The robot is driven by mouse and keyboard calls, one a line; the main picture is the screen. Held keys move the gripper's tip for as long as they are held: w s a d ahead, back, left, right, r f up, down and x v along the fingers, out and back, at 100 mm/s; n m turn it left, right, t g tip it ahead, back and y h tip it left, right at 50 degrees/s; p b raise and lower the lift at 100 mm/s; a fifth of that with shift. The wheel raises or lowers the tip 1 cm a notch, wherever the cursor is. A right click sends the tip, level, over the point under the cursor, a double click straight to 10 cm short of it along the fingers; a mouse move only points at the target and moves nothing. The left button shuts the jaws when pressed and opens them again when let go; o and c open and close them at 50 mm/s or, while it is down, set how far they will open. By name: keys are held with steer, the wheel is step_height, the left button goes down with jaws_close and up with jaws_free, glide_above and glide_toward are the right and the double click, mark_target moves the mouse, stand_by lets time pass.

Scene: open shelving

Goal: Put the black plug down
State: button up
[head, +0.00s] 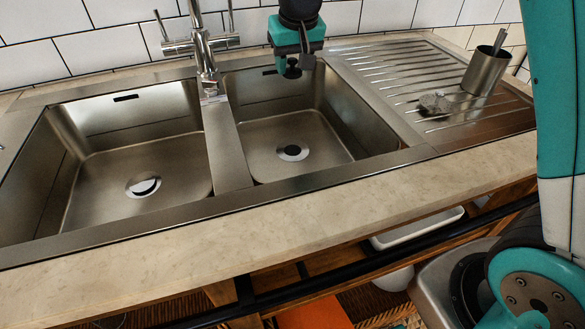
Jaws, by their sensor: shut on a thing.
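My gripper (293,64) hangs over the back of the right sink basin (345,112), its jaws pointing down. It is shut on a small dark thing, the black plug (292,72), held between the fingertips above the basin floor. The fingers partly hide the plug. The right basin has a drain (293,152) with a black centre and a pale ring. The left basin (75,133) has a similar drain (143,187) with a dark and white centre.
A steel tap (204,60) stands at the back between the basins. The ribbed drainboard (385,75) to the right holds a metal cup (485,72) with a utensil and a small grey scrubber (435,104). The front worktop strip (230,238) is clear. Open shelving lies below.

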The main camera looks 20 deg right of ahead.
steer(key=b, duration=0.3)
glide_toward(290, 152)
steer(key=x, duration=0.5)
steer(key=shift+w+d, duration=0.25)
steer(key=shift+w, duration=0.1)
steer(key=shift+f, duration=0.1)
steer(key=shift+f, duration=0.55)
steer(key=o, duration=0.9)
steer(key=shift+d, duration=0.1)
steer(key=shift+s+a+f, duration=0.1)
steer(key=shift+a, duration=0.15)
